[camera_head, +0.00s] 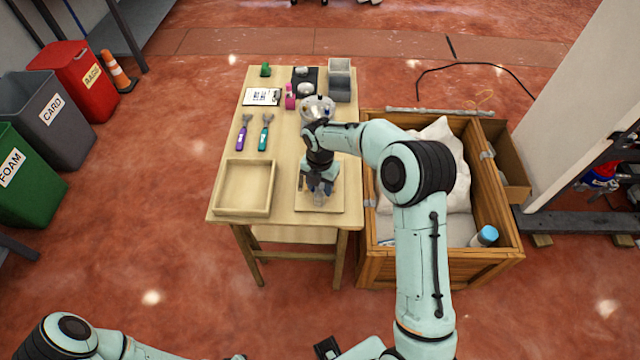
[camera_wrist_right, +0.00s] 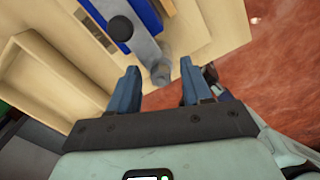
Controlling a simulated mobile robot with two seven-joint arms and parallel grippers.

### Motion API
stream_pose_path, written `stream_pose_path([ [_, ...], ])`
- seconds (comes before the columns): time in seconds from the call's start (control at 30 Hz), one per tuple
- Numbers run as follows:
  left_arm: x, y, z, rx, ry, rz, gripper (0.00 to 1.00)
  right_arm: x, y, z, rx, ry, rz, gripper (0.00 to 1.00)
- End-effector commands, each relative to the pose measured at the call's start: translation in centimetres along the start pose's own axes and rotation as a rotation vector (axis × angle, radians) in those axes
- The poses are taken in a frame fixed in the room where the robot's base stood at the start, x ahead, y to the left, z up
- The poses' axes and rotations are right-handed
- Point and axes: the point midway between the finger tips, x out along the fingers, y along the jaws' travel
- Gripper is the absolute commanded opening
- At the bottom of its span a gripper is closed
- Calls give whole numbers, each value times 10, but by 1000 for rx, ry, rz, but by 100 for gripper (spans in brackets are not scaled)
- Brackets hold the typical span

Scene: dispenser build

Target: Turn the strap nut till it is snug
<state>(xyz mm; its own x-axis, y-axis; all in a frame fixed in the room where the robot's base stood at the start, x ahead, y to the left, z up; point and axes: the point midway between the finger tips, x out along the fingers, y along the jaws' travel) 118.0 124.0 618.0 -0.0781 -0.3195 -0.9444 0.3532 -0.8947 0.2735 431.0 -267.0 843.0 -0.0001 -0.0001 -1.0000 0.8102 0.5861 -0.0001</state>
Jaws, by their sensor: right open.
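My right gripper (camera_head: 320,184) is over the pale board (camera_head: 306,206) at the front right of the wooden table. In the right wrist view my right gripper (camera_wrist_right: 160,68) is open, its two blue fingers apart. A grey rounded part (camera_wrist_right: 160,72) shows between and just beyond the fingertips; I cannot tell if they touch it. Beyond it are a blue piece (camera_wrist_right: 143,14) and a round black knob (camera_wrist_right: 120,28). I cannot tell which part is the strap nut. In the head view my arm and gripper hide much of the board.
An empty wooden tray (camera_head: 245,187) lies left of the board. A wooden crate (camera_head: 440,268) with white bags stands close on the right. Open floor lies left of the table.

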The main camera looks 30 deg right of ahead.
Motion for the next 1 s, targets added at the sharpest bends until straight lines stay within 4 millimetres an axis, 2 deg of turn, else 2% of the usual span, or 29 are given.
stream_pose_path([
  [0.1,0,0,0,0,0,0,43,0,0,0,0,0,0,49],
  [0.23,0,0,0,0,0,0,43,0,0,0,0,0,0,7],
  [0.27,0,0,0,0,0,0,43,0,0,0,0,0,0,0],
  [0.67,-1,0,0,0,1,0,43,-1,0,0,51,0,0,0],
  [1.0,-3,2,-1,1,2,1,43,-1,-1,0,290,0,1,0],
])
